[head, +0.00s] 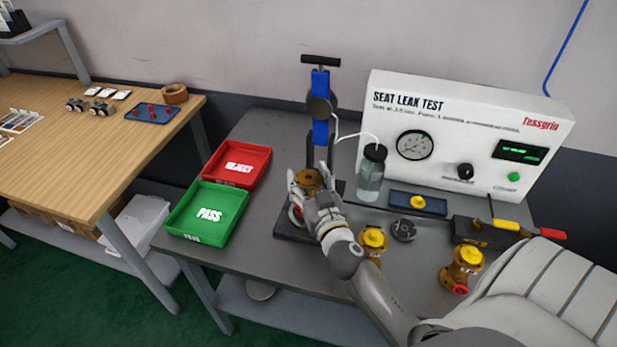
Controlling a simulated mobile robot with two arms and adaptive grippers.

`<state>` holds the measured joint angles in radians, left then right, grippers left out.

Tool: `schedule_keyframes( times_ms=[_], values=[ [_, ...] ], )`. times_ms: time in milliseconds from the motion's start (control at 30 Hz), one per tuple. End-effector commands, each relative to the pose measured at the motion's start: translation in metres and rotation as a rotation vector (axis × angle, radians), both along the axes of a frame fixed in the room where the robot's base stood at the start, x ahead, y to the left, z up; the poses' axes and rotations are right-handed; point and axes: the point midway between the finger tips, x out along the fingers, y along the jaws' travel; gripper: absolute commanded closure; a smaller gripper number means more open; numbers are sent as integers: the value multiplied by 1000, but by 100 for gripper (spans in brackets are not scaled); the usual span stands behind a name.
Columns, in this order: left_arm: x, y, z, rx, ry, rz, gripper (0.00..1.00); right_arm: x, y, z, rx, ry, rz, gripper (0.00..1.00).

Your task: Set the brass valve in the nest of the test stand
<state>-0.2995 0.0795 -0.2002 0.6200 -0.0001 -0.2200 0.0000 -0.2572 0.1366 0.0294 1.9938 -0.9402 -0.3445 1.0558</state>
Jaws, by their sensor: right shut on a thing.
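The test stand (320,105) has a blue upright with a black T-handle on top and a dark base plate. My right gripper (305,202) is shut on a brass valve (308,180) at the stand, below the blue upright. The valve's round brass flange faces up, and a bit of red shows at its left side. My gripper and wrist cover most of the valve's body and the nest, so I cannot tell whether the valve touches the nest. My left gripper is out of view.
Red (262,160) and green (183,222) trays lie left.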

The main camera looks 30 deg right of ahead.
Motion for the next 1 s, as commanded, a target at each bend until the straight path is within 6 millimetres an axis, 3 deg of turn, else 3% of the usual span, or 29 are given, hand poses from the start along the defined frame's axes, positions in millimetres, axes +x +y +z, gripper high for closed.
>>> schedule_keyframes(
  times_ms=[33,67,200,633,767,1000],
  values=[
    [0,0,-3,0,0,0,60,1,0,1,-1,-8,2,100],
    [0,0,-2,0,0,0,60,0,0,-2,1,0,0,39],
    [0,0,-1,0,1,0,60,0,0,-1,1,0,0,21],
    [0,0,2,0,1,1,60,-1,0,2,0,1,0,20],
    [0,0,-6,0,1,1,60,-17,5,-3,3,1,1,20],
    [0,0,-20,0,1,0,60,-62,17,-3,5,2,-3,20]
  ],
)
